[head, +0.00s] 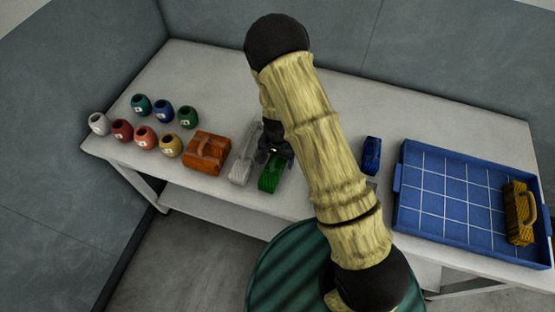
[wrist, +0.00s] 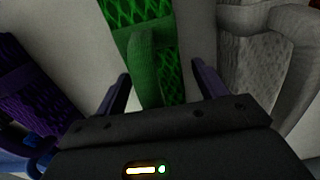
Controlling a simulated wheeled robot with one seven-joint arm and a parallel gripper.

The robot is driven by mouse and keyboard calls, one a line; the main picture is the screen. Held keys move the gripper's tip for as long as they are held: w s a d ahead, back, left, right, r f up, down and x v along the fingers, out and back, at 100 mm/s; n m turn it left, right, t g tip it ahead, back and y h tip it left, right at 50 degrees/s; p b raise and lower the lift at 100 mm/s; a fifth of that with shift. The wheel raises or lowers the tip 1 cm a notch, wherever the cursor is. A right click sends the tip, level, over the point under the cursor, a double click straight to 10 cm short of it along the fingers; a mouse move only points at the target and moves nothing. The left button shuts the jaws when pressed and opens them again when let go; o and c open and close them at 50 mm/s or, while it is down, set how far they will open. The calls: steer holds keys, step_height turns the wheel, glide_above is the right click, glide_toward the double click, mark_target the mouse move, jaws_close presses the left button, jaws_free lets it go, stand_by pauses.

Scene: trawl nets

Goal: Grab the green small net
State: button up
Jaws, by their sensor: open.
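The green small net (head: 270,178) lies on the white table, partly covered by my arm in the head view. In the wrist view the green net (wrist: 122,14) shows a mesh pattern and a raised green handle. My gripper (wrist: 160,85) is open, with one finger on each side of the green handle. In the head view my gripper (head: 273,150) is over the far end of the green net and is partly hidden by my arm. I cannot tell whether the fingers touch the handle.
A grey net (head: 241,165) lies close left of the green one, with an orange-brown net (head: 209,152) beyond. A purple net (wrist: 32,85) shows in the wrist view. A blue item (head: 371,155) and a blue tray (head: 420,230) holding a yellow net (head: 517,215) are right. Several small pots (head: 145,135) stand left.

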steer(key=shift+f, duration=0.1)
steer(key=shift+c, duration=0.2)
steer(key=c, duration=1.1)
steer(key=shift+c, duration=0.2)
step_height(320, 180, up, 10)
steer(key=shift+r+b, duration=0.1)
steer(key=shift+b, duration=0.25)
